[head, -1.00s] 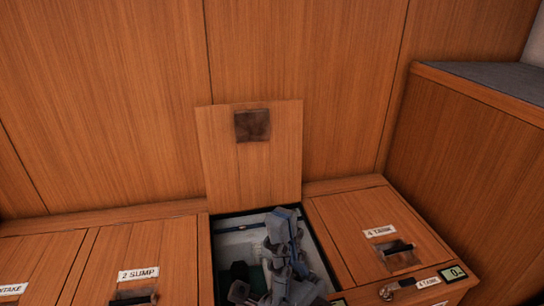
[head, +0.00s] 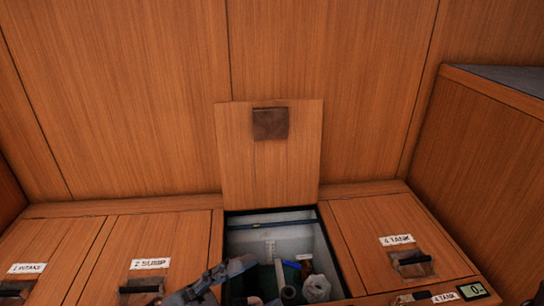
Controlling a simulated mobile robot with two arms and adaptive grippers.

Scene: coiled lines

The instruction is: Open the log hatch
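The hatch lid (head: 268,165) between the 2 SUMP and 4 TANK hatches stands open, upright against the wood wall, with a dark square recess (head: 270,124) near its top. No log label is readable on it. Below it the compartment (head: 272,232) is open, with pale walls. Inside are a white roll (head: 317,288), a dark cylinder (head: 289,294) and something green, partly cut off by the frame. A grey arm of mine, apparently the left, enters from the bottom left. Its gripper end (head: 238,266) is at the compartment's left edge, clear of the lid; its fingers are unclear. My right gripper is not seen.
Shut hatches lie on both sides: 1 INTAKE (head: 42,250) and 2 SUMP (head: 155,245) at left, 4 TANK (head: 378,228) at right, each with a recessed dark handle. A small display (head: 473,291) is at lower right. A raised wood block (head: 480,170) stands at right.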

